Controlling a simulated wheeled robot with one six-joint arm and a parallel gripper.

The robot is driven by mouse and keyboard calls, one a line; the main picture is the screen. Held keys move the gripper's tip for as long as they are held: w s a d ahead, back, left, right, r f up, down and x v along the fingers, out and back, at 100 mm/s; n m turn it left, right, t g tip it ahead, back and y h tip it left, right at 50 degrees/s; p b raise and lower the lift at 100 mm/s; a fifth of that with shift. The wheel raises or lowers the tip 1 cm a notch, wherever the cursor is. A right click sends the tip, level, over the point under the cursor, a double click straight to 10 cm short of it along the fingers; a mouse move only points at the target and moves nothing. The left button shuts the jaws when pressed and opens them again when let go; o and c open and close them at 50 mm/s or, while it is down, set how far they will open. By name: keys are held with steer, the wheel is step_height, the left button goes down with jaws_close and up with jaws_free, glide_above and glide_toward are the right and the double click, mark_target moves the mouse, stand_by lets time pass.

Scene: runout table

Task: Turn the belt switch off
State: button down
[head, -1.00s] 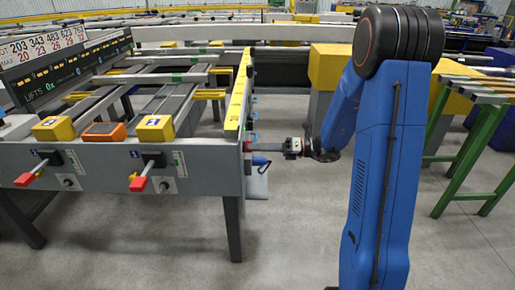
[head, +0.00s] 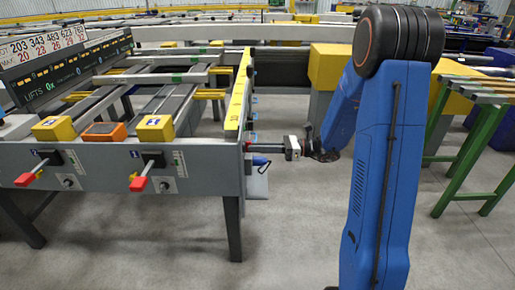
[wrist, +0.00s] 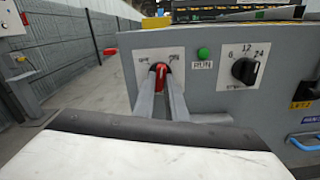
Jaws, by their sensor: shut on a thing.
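The belt switch (wrist: 161,70) is a red knob on a white plate on the grey end panel. In the wrist view it stands about upright, between two small labels too blurred to read surely. My gripper (wrist: 160,84) is shut on the red knob, one finger on each side. In the head view my gripper (head: 251,147) reaches left to the end of the runout table (head: 210,165). There the switch is hardly visible.
Right of the switch are a green RUN lamp (wrist: 203,53) and a black dial (wrist: 245,70). A blue handle (wrist: 303,142) is lower right. In the head view red-tipped levers (head: 139,183) stick out from the table front. A green-legged rack (head: 462,160) stands at right.

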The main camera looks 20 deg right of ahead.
steer(key=n, duration=1.1)
steer(key=shift+n, duration=0.3)
stand_by(0.4)
steer(key=c, duration=1.8)
jaws_free()
steer(key=shift+d, duration=0.1)
steer(key=v, duration=1.7)
steer(key=shift+d, duration=0.15)
